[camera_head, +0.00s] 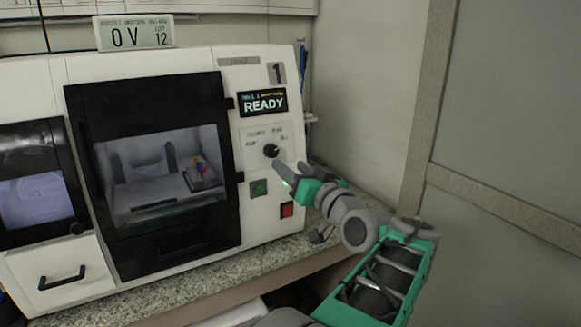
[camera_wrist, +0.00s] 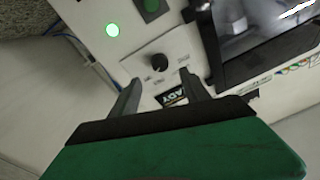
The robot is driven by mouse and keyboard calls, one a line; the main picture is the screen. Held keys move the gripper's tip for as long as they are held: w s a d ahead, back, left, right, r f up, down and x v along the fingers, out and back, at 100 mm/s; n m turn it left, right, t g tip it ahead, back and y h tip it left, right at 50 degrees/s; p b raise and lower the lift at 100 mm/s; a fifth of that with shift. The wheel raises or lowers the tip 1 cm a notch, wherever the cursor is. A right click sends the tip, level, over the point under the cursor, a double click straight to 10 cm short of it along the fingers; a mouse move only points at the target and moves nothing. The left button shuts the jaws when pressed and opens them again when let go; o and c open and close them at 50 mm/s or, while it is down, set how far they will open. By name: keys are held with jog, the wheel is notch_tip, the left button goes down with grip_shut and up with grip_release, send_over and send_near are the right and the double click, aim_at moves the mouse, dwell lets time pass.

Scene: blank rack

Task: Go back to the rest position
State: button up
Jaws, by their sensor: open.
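My gripper (camera_head: 284,172) is at the right part of the machine's front, close to the control panel, with my arm reaching in from the lower right. In the wrist view my gripper (camera_wrist: 160,76) has its two grey fingers spread apart with nothing between them. The black knob (camera_head: 270,150) sits on the white panel just beyond the fingertips; it also shows in the wrist view (camera_wrist: 159,62). I see no contact with the knob, but the exact gap is hard to judge.
The white machine (camera_head: 225,225) stands on a speckled counter (camera_head: 190,281). Its display (camera_head: 263,102) reads READY. A green button (camera_head: 259,188) and a red switch (camera_head: 287,210) sit below the knob. A dark-framed window (camera_head: 160,172) is left. A wall (camera_head: 365,90) stands right.

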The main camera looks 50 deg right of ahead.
jog(key=w+a+f+n+g+y+p, duration=0.2)
jog(key=w+a+f+g+p, duration=0.15)
jog(key=a, duration=0.55)
jog(key=w+a+f+n+g+y+p, duration=0.1)
jog(key=w+a+f+g+y+p, duration=0.3)
jog(key=a, duration=0.5)
jog(key=s+a+f+n+g+p, duration=0.1)
jog(key=s+a+f+g+p, duration=0.1)
jog(key=s+a, duration=0.5)
jog(key=s+a+f+n+g+h+p, duration=0.1)
jog(key=s+a+f+n+g+p, duration=0.1)
jog(key=s+a+g+p, duration=0.3)
jog(key=s+a+f, duration=0.1)
jog(key=s+a, duration=0.1)
jog(key=a, duration=0.2)
jog(key=shift+a+p, duration=0.25)
jog(key=shift+p, duration=0.1)
